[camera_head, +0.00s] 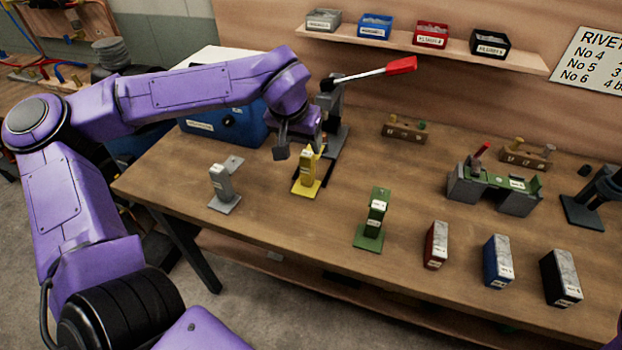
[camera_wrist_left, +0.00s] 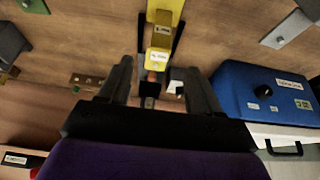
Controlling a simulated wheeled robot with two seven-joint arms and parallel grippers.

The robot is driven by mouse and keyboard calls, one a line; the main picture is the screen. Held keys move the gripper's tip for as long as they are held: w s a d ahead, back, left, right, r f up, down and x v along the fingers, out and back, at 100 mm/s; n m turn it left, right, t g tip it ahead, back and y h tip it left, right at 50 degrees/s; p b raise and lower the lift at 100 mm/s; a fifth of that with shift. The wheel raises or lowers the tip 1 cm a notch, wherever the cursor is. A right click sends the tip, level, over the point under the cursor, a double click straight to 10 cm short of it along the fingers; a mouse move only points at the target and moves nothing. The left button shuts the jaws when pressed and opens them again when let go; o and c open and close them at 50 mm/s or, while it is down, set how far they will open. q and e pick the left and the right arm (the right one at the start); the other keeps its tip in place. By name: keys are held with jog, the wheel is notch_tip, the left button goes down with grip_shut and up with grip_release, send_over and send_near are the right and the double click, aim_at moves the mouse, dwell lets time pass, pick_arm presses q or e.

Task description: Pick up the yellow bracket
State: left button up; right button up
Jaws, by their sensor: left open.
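The yellow bracket (camera_head: 307,180) stands upright on the workbench, its flat foot on the wood. In the left wrist view the yellow bracket (camera_wrist_left: 161,42) is at top centre, just beyond the fingertips and roughly in line with the gap between them. My left gripper (camera_head: 300,148) is open and empty, close behind and above the bracket's top. Its two fingers in the left wrist view (camera_wrist_left: 160,72) are spread apart. I cannot tell whether a finger touches the bracket. My right gripper is not in view.
A grey bracket (camera_head: 222,190) stands left of the yellow one and a green bracket (camera_head: 372,220) to its right. A dark lever press (camera_head: 335,125) with a red handle stands behind. A blue case (camera_head: 228,125) is at back left. Red, blue and black boxes (camera_head: 498,262) stand front right.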

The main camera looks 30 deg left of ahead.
aim_at(306, 155)
pick_arm(q)
jog(key=x, duration=0.5)
jog(key=p+x, duration=0.1)
jog(key=x, duration=0.2)
jog(key=shift+w+a+f, duration=0.1)
jog(key=shift+w, duration=0.25)
jog(key=shift+s, duration=0.15)
jog(key=c, duration=0.4)
grip_shut()
